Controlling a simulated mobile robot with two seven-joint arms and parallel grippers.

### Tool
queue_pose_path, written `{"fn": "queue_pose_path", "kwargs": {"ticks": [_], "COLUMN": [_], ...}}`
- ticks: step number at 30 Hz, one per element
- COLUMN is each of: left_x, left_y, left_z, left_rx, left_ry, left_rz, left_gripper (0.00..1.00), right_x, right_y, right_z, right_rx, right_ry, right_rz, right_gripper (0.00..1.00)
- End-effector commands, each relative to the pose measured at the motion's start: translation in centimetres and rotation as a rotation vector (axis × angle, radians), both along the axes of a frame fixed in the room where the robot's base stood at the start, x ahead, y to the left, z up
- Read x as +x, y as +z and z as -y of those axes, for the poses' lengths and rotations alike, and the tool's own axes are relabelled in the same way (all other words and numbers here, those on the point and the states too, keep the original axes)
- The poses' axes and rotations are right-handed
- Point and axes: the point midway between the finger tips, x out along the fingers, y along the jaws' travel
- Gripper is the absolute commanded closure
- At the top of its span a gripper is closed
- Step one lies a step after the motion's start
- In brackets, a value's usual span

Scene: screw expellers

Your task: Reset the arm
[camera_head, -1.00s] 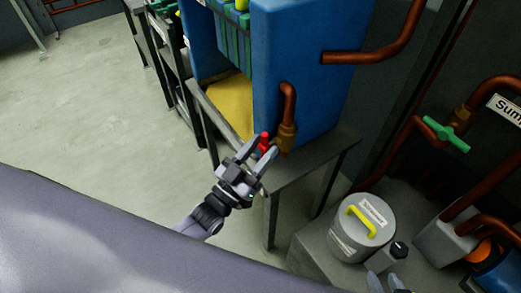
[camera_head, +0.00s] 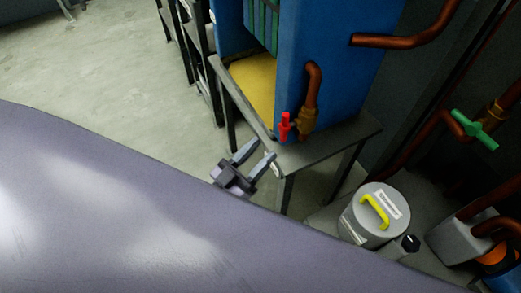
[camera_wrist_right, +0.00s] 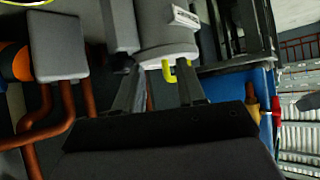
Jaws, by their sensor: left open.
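My left gripper (camera_head: 255,150) is open and empty in the head view. It is in front of the grey table and below the red-handled valve (camera_head: 285,126), clear of the valve. A large part of my own body covers the lower left and bottom of that view. My right gripper (camera_wrist_right: 160,85) shows only in the right wrist view, with its two fingers apart. The grey canister (camera_wrist_right: 165,30) with a yellow handle (camera_wrist_right: 168,72) is beyond the fingers, and nothing is visibly held.
The blue machine (camera_head: 335,75) stands on the grey table (camera_head: 345,140). The canister also shows in the head view (camera_head: 362,215). Copper pipes (camera_head: 395,41) and a green valve handle (camera_head: 473,130) are on the right. Open floor (camera_head: 100,70) lies to the left.

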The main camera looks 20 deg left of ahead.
Motion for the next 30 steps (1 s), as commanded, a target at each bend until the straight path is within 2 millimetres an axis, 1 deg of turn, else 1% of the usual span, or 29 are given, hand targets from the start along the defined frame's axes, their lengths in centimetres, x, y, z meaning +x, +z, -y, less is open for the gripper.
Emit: {"fn": "queue_pose_path", "kwargs": {"ticks": [8,11,14,17,23,30], "left_x": [0.0,0.0,-0.3,-0.9,-3.1,-7.3], "left_y": [0.0,0.1,0.2,0.0,-0.9,-1.7], "left_z": [0.0,0.1,0.2,0.1,-0.6,-2.2], "left_rx": [0.000,0.005,0.023,0.059,0.147,0.252], "left_ry": [0.000,0.004,0.018,0.041,0.091,0.140], "left_rz": [0.000,-0.020,-0.085,-0.196,-0.468,-0.779], "left_gripper": [0.56,0.56,0.56,0.56,0.56,0.56], "right_x": [0.1,0.1,0.1,0.1,0.1,-0.3], "right_y": [0.1,0.5,1.4,2.6,4.9,6.9], "right_z": [-0.2,-0.2,-0.2,-0.1,0.3,0.9], "right_rx": [0.006,0.008,0.008,0.005,-0.007,-0.022], "right_ry": [-0.004,-0.006,-0.006,-0.005,-0.009,-0.013], "right_rz": [0.002,0.002,0.005,0.008,0.017,0.014], "right_gripper": [0.61,0.61,0.61,0.61,0.61,0.61]}}
